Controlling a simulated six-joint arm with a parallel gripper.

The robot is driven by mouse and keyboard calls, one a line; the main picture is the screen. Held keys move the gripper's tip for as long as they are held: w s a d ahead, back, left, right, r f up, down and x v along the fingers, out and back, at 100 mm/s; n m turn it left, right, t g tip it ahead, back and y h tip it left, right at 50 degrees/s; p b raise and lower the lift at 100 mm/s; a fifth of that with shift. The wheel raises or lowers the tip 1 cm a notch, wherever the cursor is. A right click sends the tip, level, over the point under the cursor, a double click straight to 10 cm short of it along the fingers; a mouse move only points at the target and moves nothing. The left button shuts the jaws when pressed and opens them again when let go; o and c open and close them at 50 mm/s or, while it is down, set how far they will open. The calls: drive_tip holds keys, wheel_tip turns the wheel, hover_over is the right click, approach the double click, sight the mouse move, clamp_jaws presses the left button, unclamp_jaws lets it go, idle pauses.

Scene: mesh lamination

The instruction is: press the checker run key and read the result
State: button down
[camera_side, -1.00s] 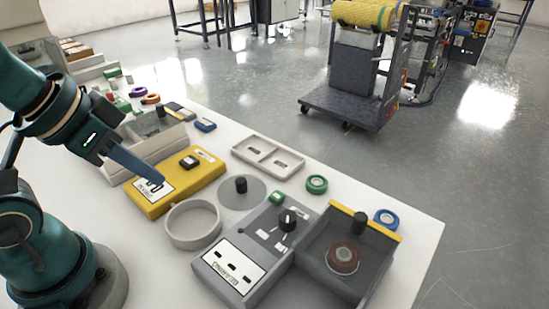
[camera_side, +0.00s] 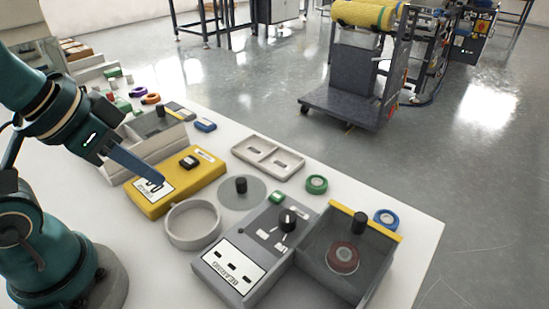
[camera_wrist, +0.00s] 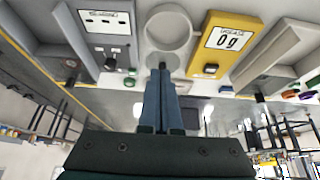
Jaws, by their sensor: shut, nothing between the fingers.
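The grey checker (camera_side: 262,226) stands at the front right of the table. Its white display (camera_side: 230,266) shows several dashes above a word that looks like "READING"; it also shows in the wrist view (camera_wrist: 108,20). A small green key or block (camera_side: 276,198) is at the checker's far corner, and a black knob (camera_side: 287,219) stands on its panel. In the side view my gripper (camera_side: 159,183) overlaps the yellow scale's display (camera_side: 150,190); its height above is unclear. In the wrist view my gripper (camera_wrist: 161,70) is shut and empty, its tips near a grey disc's black knob.
Attached to the checker is an open grey tray (camera_side: 310,283) with a red ring (camera_side: 343,258). A round dish (camera_side: 193,224), the knobbed disc (camera_side: 250,197) and a two-slot tray (camera_side: 268,156) stand between. Green (camera_side: 316,184) and blue rolls (camera_side: 386,218) lie near the edge.

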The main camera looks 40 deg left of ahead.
drive_tip(key=w+a+r+m+t+y, duration=0.1)
drive_tip(key=w+a+r+m+y, duration=0.15)
drive_tip(key=w+m, duration=0.35)
drive_tip(key=m+t, duration=0.3)
drive_tip(key=m, duration=1.5)
hover_over(277, 197)
wheel_tip(277, 197, down, 4)
drive_tip(key=shift+s+d+m+g+h, duration=0.15)
drive_tip(key=shift+s+m+g+h, duration=0.15)
drive_tip(key=shift+s+m, duration=0.1)
drive_tip(key=shift+f, duration=0.1)
drive_tip(key=shift+f, duration=4.35)
